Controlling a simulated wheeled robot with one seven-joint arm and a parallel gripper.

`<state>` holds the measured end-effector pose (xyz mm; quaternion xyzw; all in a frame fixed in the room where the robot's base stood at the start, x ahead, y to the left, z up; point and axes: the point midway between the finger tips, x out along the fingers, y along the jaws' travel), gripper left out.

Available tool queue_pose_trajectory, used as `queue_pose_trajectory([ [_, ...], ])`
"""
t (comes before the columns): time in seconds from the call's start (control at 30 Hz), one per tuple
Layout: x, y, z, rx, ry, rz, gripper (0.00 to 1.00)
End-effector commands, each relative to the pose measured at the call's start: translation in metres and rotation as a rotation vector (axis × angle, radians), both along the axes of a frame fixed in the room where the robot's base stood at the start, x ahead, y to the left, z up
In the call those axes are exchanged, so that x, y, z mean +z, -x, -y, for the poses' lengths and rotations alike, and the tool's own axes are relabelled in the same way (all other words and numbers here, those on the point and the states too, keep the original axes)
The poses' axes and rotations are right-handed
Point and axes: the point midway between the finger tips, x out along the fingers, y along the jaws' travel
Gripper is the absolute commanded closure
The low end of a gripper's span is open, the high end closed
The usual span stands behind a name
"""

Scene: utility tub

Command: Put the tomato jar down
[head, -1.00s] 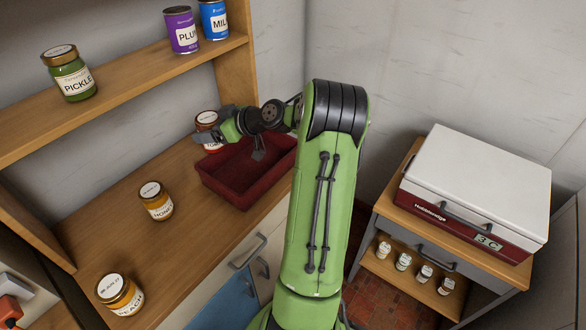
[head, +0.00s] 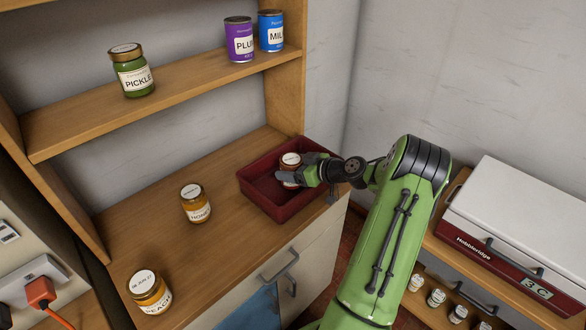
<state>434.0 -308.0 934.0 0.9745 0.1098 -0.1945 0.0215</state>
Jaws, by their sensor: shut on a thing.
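The tomato jar (head: 290,161) has a pale lid and a reddish-brown body, and its label is mostly hidden by my gripper. My gripper (head: 289,178) is shut on the jar, reaching in from the right. I cannot tell whether the jar's base touches the tub floor.
A honey jar (head: 196,204) and a peach jar (head: 149,294) stand on the counter (head: 238,240) left of the tub. A pickle jar (head: 133,75), a purple can (head: 239,42) and a blue can (head: 271,32) stand on the shelf above. A white-lidded cooler (head: 530,215) is at right.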

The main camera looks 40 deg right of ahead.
Motion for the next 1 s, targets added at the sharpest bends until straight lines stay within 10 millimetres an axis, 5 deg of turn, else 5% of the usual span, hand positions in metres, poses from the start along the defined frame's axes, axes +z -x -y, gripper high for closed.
queue_pose_trajectory([
  [0.2,-0.002,0.000,0.000,0.001,0.001,0.003,0.71],
  [0.23,-0.003,0.000,0.000,0.000,0.000,0.000,0.21],
  [0.37,-0.002,0.000,0.000,0.000,0.000,0.000,0.01],
  [0.7,0.004,0.004,0.002,-0.002,0.000,0.000,0.00],
  [1.0,0.034,0.075,0.019,-0.006,0.001,0.000,0.00],
])
